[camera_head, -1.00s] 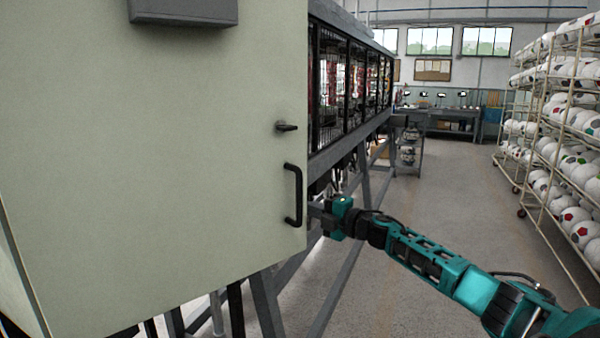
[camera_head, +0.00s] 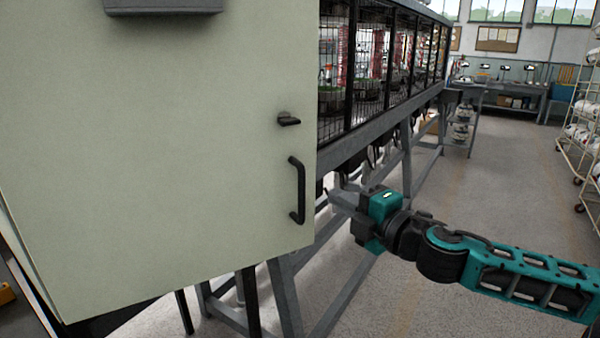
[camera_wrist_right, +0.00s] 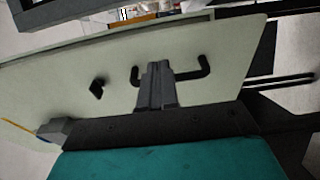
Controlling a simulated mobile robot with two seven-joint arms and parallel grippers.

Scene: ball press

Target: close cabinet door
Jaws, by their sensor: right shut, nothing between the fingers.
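The pale green cabinet door (camera_head: 150,170) fills the left of the head view. It carries a black handle (camera_head: 298,190) and a small black latch (camera_head: 288,120) near its right edge. My right gripper (camera_head: 338,198) is just right of the door's edge, level with the handle, pointing left. In the right wrist view the shut, empty fingers (camera_wrist_right: 155,72) overlap the handle (camera_wrist_right: 195,72) in the picture, with the door (camera_wrist_right: 60,85) behind. Whether they touch is unclear. How far the door stands open is hard to tell. My left gripper is not in view.
A long caged machine (camera_head: 370,70) on grey legs runs back beyond the door. A ball rack (camera_head: 585,150) stands at the far right, and a workbench (camera_head: 510,95) at the back. The floor (camera_head: 480,200) between is clear.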

